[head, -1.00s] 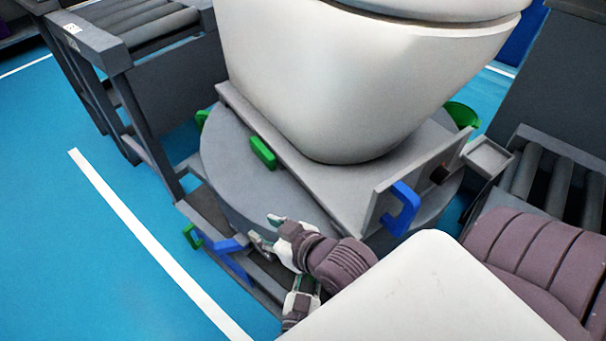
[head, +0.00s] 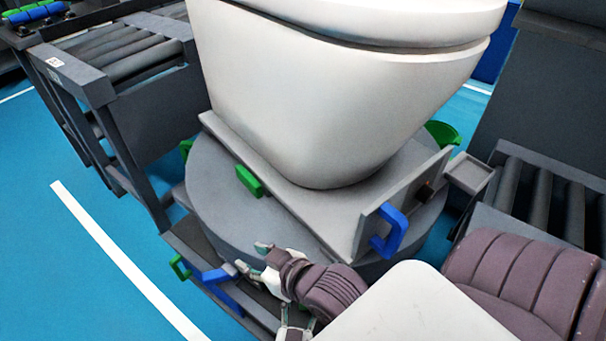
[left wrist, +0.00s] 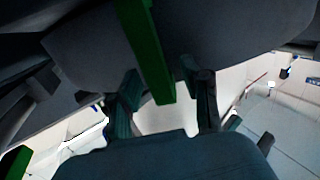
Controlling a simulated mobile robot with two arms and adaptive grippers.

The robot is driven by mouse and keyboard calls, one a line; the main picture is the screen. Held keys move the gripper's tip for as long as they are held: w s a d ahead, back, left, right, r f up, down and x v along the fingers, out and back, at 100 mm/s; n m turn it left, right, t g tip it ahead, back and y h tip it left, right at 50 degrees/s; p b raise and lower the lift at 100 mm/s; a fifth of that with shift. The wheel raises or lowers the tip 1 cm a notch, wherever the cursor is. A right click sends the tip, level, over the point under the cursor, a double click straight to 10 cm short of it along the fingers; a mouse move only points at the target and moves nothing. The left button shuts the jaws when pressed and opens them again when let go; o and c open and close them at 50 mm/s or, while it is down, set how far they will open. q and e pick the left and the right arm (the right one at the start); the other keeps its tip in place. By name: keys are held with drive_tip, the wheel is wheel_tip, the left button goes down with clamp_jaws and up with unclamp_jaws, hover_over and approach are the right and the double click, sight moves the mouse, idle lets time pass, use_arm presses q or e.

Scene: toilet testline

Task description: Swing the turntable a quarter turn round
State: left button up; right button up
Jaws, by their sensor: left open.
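The turntable is a round grey disc (head: 212,190) in the head view. It bears a grey plate (head: 300,218) with a large white toilet bowl (head: 320,100). Green handles (head: 249,181) stick out around the disc, and a blue handle (head: 390,232) is on the plate's upright end.
A roller conveyor (head: 120,50) stands at the left and another (head: 545,195) at the right. A low grey frame with a blue lever (head: 222,280) and a green handle (head: 180,267) lies in front of the disc. Blue floor at the left is free.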

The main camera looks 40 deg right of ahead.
use_arm(q)
drive_tip(key=v, duration=1.1)
